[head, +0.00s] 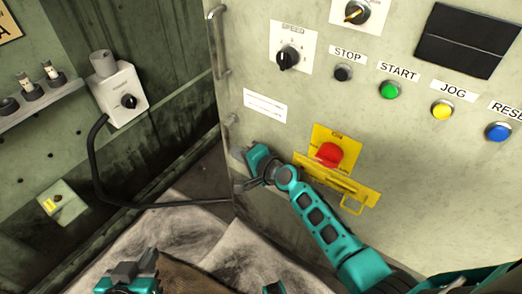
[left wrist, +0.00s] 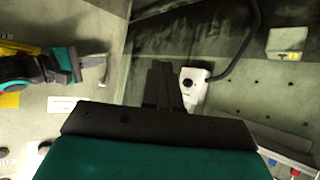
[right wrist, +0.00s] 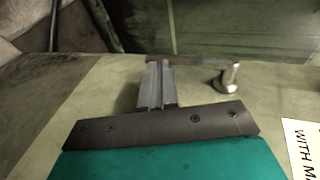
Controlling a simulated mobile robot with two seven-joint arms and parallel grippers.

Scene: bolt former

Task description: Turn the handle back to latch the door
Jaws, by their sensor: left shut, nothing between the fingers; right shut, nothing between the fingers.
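A metal handle (head: 232,130) is at the left edge of the pale panel (head: 300,95), its lower part near my right gripper. It shows as a bar and round post (right wrist: 230,76) in the right wrist view, just beyond the fingertips. My right gripper (head: 241,156) is shut and empty, close to that bar; contact cannot be told. The left wrist view also shows this gripper (left wrist: 92,61) beside the curved handle end (left wrist: 104,76). My left gripper (head: 140,264) is shut and empty, low on the left, away from the panel. Whether the door is latched cannot be told.
A vertical pull bar (head: 218,45) is higher on the panel edge. A red button on a yellow plate (head: 330,155) is beside my right forearm. A white switch box (head: 118,92) with a black cable (head: 95,160) is at left. Open space lies between.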

